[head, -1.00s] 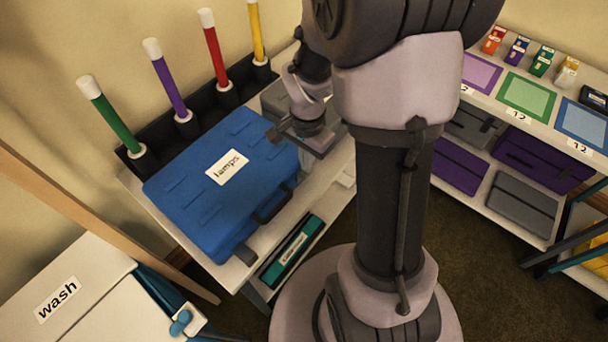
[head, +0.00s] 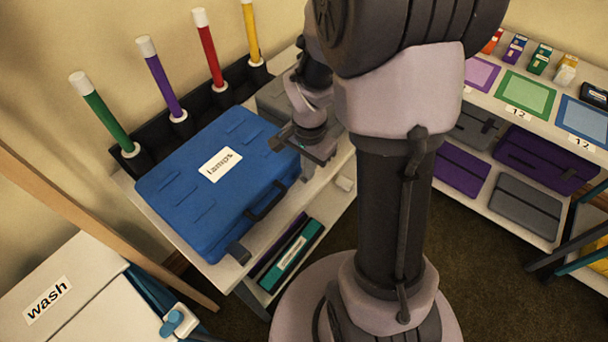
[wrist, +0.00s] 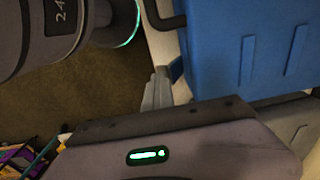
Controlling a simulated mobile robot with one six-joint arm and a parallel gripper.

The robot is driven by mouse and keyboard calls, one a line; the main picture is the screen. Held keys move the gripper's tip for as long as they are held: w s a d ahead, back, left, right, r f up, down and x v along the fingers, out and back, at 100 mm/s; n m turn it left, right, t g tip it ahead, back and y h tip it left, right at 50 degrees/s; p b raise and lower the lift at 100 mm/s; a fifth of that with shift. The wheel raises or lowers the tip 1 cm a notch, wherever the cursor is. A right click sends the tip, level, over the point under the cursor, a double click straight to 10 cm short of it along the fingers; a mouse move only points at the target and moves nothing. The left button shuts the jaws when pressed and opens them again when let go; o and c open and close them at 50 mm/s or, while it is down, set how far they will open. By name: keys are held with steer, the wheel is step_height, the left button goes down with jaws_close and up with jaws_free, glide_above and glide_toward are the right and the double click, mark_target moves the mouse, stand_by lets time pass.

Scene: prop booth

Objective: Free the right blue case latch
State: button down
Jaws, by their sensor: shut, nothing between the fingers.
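A grey latch (head: 238,253) shows at the left end of the front side. My gripper (head: 307,170) is at the front side's right end, pointing down. In the wrist view the light grey fingers (wrist: 157,90) are together and empty, close beside a small dark piece (wrist: 176,70) at the case's edge, likely the right latch. Whether they touch it I cannot tell.
A grey case (head: 272,98) lies right of the blue case, behind my arm. Coloured tubes stand in a black rack (head: 182,128) along the back. A teal case (head: 292,255) is on the shelf below. The floor (head: 500,285) at right is clear.

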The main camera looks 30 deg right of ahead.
steer(key=shift+d+f+b, duration=0.1)
steer(key=shift+f+b, duration=0.25)
steer(key=shift+f, duration=0.4)
steer(key=shift+d+f+b, duration=0.15)
steer(key=shift+f+b, duration=0.25)
steer(key=shift+f, duration=0.05)
steer(key=shift+r, duration=0.1)
step_height(320, 180, up, 8)
steer(key=s+p, duration=0.2)
steer(key=p, duration=0.4)
steer(key=shift+d+p, duration=0.2)
steer(key=shift+p, duration=0.1)
steer(key=shift+f, duration=0.2)
